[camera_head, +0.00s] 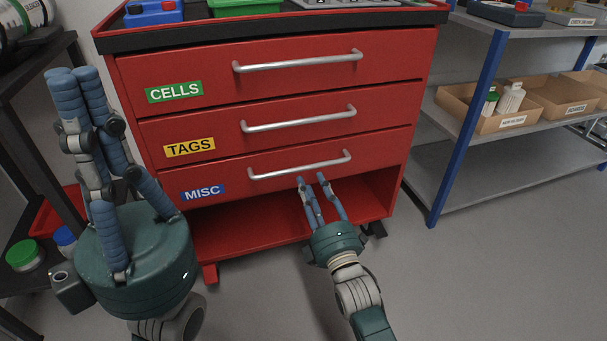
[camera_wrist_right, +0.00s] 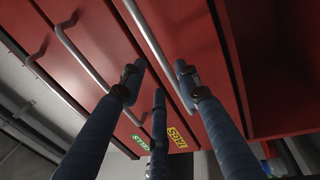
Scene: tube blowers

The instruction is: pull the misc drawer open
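The misc drawer (camera_head: 285,182) is the lowest of three red drawers, with a blue MISC label (camera_head: 203,193). Its front looks flush with the others. Its silver bar handle (camera_head: 300,166) spans the front and also shows in the right wrist view (camera_wrist_right: 150,40). My right gripper (camera_head: 313,180) is open just below the handle's right half. In the wrist view its fingers (camera_wrist_right: 158,72) are spread on both sides of the bar, with no clear contact.
The TAGS drawer (camera_head: 225,136) and CELLS drawer (camera_head: 225,80) sit above and look shut. An open red bay (camera_head: 250,235) lies below. A blue-post shelf (camera_head: 465,140) stands at the right, and a dark rack (camera_head: 35,120) is behind my left arm. Grey floor (camera_head: 500,270) is clear at front right.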

